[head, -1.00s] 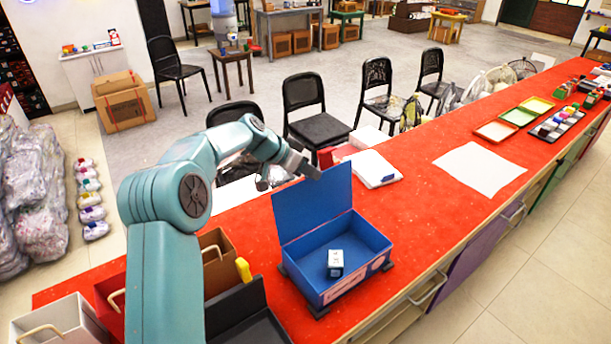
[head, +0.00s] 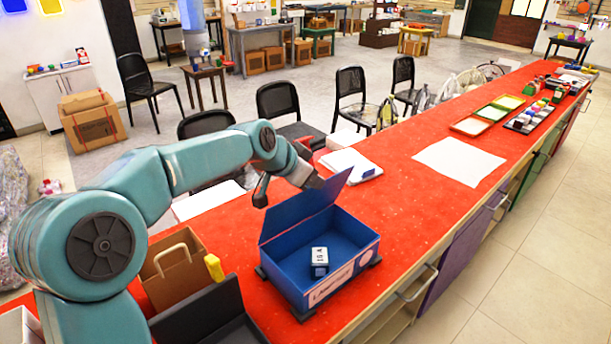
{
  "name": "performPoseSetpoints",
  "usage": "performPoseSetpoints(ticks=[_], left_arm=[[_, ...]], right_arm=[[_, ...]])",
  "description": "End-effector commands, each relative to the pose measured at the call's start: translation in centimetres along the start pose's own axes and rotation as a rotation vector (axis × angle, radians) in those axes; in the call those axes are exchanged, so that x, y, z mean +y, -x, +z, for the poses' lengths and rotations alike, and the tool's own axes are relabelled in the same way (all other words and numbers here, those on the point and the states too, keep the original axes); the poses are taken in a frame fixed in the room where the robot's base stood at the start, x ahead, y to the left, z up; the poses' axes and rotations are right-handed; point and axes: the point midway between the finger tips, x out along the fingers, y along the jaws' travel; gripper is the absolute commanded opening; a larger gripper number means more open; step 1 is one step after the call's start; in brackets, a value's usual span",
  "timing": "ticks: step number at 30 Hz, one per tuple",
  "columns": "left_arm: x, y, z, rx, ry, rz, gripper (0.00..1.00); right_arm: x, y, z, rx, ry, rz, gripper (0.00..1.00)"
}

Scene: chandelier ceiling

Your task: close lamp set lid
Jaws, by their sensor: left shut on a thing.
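A small white and dark blue block (head: 320,256) with markings lies inside the box. My left gripper (head: 316,181) is at the lid's upper edge, near its right corner, shut on the lid; its fingertips are partly hidden there. My right gripper is not in view.
A white sheet (head: 459,161) lies to the right, with trays of small items beyond. Chairs stand behind the counter. The counter right of the box is clear.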

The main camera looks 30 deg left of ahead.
Motion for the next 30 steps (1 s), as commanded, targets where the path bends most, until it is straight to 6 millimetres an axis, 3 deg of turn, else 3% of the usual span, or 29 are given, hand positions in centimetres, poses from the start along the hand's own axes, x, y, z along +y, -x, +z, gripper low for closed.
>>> performPoseSetpoints(ticks=[11,12,14,24,30], left_arm=[[0.3,-0.2,0.3,-0.008,0.005,0.007,0.00],[0.3,-0.2,0.3,-0.008,0.005,0.007,0.35],[0.2,-0.2,0.3,-0.007,0.004,0.006,0.49],[0.1,0.2,0.1,-0.002,0.002,0.002,0.49],[0.1,3.7,0.1,0.001,0.001,-0.001,0.49]], right_arm=[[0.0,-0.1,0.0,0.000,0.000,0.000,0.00],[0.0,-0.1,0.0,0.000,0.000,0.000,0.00],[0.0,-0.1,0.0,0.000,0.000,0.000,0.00],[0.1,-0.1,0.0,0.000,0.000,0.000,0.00],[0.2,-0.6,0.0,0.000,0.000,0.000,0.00]])
